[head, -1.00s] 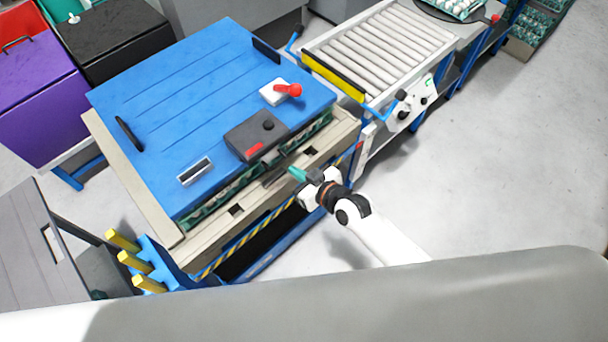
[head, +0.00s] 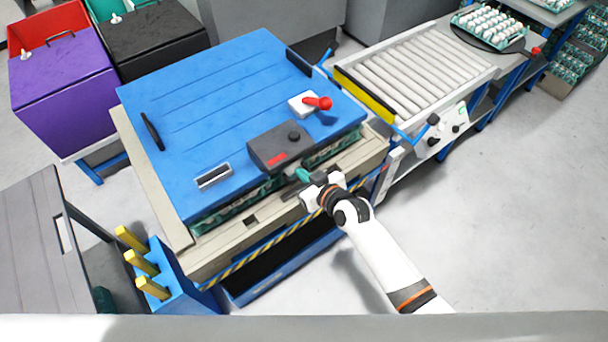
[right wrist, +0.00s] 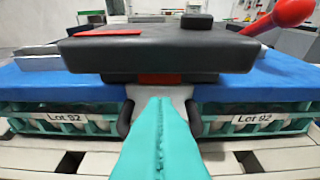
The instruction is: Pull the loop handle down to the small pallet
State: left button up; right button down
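A dark loop handle (right wrist: 125,119) shows in the right wrist view as two rounded black sides below a black box (right wrist: 160,52). My right gripper (right wrist: 160,100) has its teal fingers pressed together between those sides. The loop's crossbar is hidden, so I cannot tell whether the fingers touch it. In the head view my right gripper (head: 304,176) is at the front edge of the blue lid (head: 220,115), just in front of the black box (head: 281,147). I cannot pick out the small pallet with certainty. My left gripper is out of view.
Teal egg trays labelled Lot 92 (right wrist: 62,119) lie under the lid, above a beige frame (head: 215,258). A red-knobbed lever (head: 318,102) stands on the lid. A roller conveyor (head: 410,72) is at right. Yellow posts (head: 138,262) stand at front left. Floor at right is clear.

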jog(key=shift+f, duration=0.1)
notch_tip(320, 180, down, 9)
jog(key=b, duration=0.8)
jog(key=shift+f, duration=0.2)
dwell(0.6)
jog(key=shift+r, duration=0.1)
jog(key=r+p+v, duration=0.2)
jog(key=p+v, duration=0.7)
jog(key=v, duration=0.3)
jog(key=shift+w+a+r+p, duration=0.2)
jog(key=shift+w+a+p, duration=0.05)
jog(key=shift+w+p, duration=0.1)
dwell(0.3)
dwell(0.4)
